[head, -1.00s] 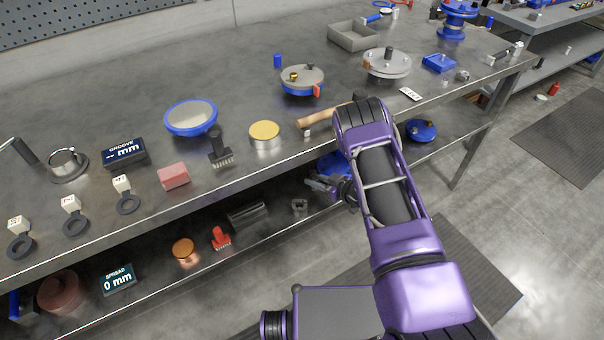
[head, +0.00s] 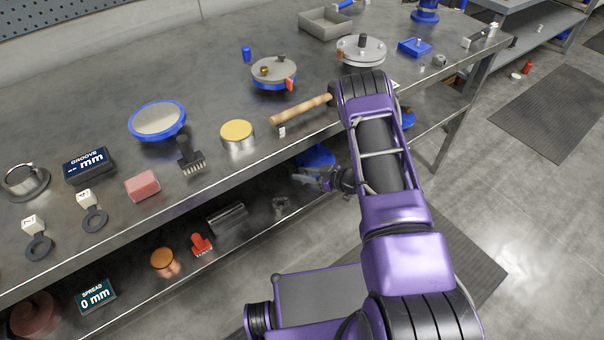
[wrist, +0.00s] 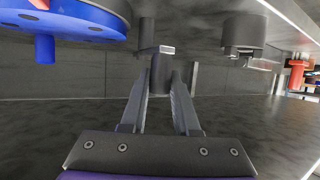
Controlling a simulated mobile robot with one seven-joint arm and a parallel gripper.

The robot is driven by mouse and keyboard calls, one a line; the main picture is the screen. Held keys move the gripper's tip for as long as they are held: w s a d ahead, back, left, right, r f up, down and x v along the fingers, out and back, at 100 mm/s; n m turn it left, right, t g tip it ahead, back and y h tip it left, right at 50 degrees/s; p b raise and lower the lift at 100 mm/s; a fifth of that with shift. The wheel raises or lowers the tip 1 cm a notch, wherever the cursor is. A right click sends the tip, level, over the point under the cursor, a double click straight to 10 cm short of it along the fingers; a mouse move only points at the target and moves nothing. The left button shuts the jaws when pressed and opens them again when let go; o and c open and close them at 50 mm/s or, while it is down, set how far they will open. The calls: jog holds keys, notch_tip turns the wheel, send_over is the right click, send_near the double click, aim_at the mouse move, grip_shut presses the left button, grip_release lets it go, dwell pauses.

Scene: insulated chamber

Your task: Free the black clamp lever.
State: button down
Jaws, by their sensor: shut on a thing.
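In the wrist view the fingers of my gripper (wrist: 161,92) close in on a dark upright piece (wrist: 160,70), which appears to be the black clamp lever. It joins a grey post (wrist: 147,32) with a small bright metal part beside it. The wrist picture looks upside down, with the shelf surface at the top. In the head view my gripper (head: 312,180) is low, under the front edge of the bench, beside a blue part (head: 317,155) on the lower shelf. The lever cannot be made out there.
A blue disc with a peg (wrist: 70,18) is close on the left in the wrist view. A dark grey fitting (wrist: 243,34) stands to the right, with a red tool (wrist: 298,72) beyond. The bench top (head: 215,212) overhangs the shelf and my forearm passes its front edge.

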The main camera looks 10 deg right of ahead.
jog(key=shift+w+r, duration=0.1)
jog(key=shift+w, duration=0.1)
jog(key=c, duration=0.7)
grip_release()
jog(key=shift+o, duration=0.2)
jog(key=shift+s+d, duration=0.1)
jog(key=shift+s, duration=0.05)
jog(key=p+v, duration=0.2)
jog(key=v, duration=1.5)
jog(key=shift+d, duration=0.15)
